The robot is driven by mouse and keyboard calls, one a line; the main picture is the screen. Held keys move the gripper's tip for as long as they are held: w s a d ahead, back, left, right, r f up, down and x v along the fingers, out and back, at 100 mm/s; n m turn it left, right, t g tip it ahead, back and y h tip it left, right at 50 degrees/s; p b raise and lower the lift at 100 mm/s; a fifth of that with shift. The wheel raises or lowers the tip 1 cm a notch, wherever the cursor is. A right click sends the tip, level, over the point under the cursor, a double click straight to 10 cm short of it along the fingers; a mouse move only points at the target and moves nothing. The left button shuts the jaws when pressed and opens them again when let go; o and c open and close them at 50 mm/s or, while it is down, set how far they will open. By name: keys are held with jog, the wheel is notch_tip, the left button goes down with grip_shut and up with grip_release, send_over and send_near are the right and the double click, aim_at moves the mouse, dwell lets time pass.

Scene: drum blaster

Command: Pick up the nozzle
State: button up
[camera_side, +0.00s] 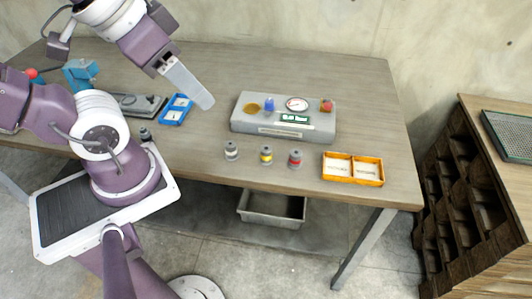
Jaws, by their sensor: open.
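I cannot tell which one is the task's nozzle. My gripper (206,101) is above the table, up and left of the row, apart from all three. It is open, with nothing seen in it; its fingers overlap from this side, so the gap is hidden.
An orange two-part tray (353,181) is at right. A blue tray (176,109) lies left. Bare table separates them.

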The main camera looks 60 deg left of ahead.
jog(key=n+g, duration=0.6)
jog(key=n, duration=1.3)
send_over(266, 149)
jog(key=f, duration=2)
jog(key=shift+w+f, duration=0.15)
jog(key=shift+w, duration=0.2)
jog(key=f, duration=0.7)
jog(key=shift+s, duration=0.25)
grip_shut()
